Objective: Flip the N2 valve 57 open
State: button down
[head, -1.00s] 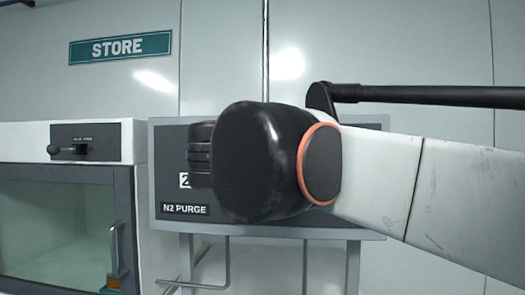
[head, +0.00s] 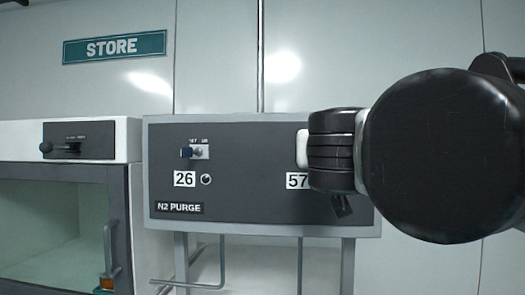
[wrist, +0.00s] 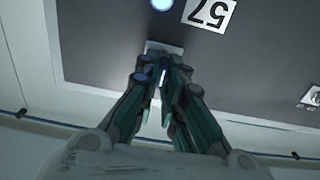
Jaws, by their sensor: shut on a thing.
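The valve 57 label (head: 296,181) shows on the dark N2 PURGE panel (head: 250,200) in the head view, partly covered by my arm's end. The valve itself is hidden there. In the wrist view the 57 label (wrist: 210,12) appears upside down at the top, and the valve's pale plate (wrist: 152,46) shows just beyond the fingertips. My gripper (wrist: 163,65) is shut at the plate, on the valve 57 lever. The fingers hide most of the lever, so its position cannot be told.
A round lamp (wrist: 162,4) glows near label 57. A glass-fronted cabinet (head: 60,220) with a handle stands to the left.

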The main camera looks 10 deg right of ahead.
jog(key=shift+d+n+t+y+b, duration=0.1)
jog(key=shift+d+n+y+b, duration=0.25)
jog(key=shift+n+y, duration=0.85)
jog(key=shift+d+n+t+y+b, duration=0.1)
jog(key=shift+d+n+y+b, duration=0.4)
jog(key=shift+y, duration=1.25)
jog(key=shift+d+n+t+y+b, duration=0.1)
jog(key=shift+n+y+b, duration=0.1)
jog(key=shift+n+y, duration=1.1)
jog(key=shift+y, duration=0.55)
jog(key=c, duration=1.7)
grip_release()
jog(key=shift+a+h, duration=0.15)
jog(key=shift+h, duration=0.15)
